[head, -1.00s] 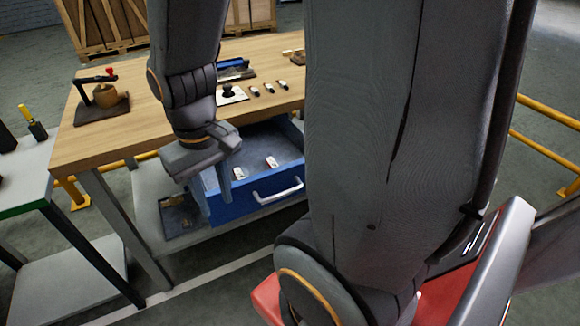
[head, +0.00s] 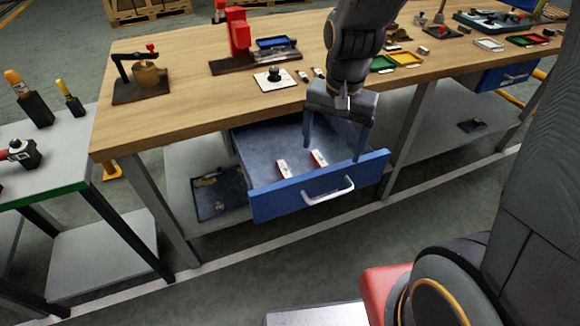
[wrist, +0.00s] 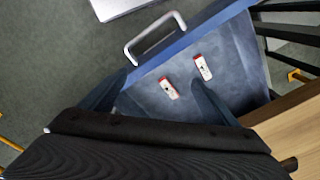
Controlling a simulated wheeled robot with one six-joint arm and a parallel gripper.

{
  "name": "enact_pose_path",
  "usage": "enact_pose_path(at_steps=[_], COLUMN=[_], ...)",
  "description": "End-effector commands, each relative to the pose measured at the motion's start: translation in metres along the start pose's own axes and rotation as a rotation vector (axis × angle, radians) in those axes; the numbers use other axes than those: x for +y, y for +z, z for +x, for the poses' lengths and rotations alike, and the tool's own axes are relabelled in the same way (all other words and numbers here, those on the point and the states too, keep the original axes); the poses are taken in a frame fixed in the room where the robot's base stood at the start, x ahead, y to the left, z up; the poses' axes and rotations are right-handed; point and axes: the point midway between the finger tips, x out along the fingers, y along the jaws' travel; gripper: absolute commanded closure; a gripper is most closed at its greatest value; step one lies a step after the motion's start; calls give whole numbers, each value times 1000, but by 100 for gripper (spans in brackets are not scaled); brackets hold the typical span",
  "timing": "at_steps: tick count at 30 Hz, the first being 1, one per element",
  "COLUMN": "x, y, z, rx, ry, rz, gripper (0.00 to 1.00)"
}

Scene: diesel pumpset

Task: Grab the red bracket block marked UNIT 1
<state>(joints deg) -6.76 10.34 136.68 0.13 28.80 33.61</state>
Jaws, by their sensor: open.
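Two small red-and-white blocks lie apart on the floor of the open blue drawer (head: 262,207). In the head view one is the left block (head: 283,169) and the other the right block (head: 319,159). The wrist view shows them as a left block (wrist: 169,88) and a right block (wrist: 203,68). Their markings are too small to read, so I cannot tell which is UNIT 1. My gripper (head: 333,152) is open and empty, fingers pointing down above the drawer. In the wrist view the fingers (wrist: 160,82) reach toward the drawer, one close to the blocks.
The wooden bench top (head: 190,100) overhangs the drawer's back. The drawer's front carries a white handle (head: 328,190). A dark tray (head: 218,192) lies on the lower shelf to the left. A green-edged side table (head: 50,160) stands at left.

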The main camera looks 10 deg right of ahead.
Motion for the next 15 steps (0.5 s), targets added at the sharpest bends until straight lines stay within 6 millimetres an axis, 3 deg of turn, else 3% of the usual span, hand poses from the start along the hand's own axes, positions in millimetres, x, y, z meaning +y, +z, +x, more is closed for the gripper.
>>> enact_pose_path(at_steps=[1, 6, 15], x=[-18, -66, -118], y=[-7, -18, -18], z=[4, 25, 55], rx=[0, -18, -38], ry=[-2, 12, 56], rz=[86, 405, 777], gripper=[17, 17, 17])
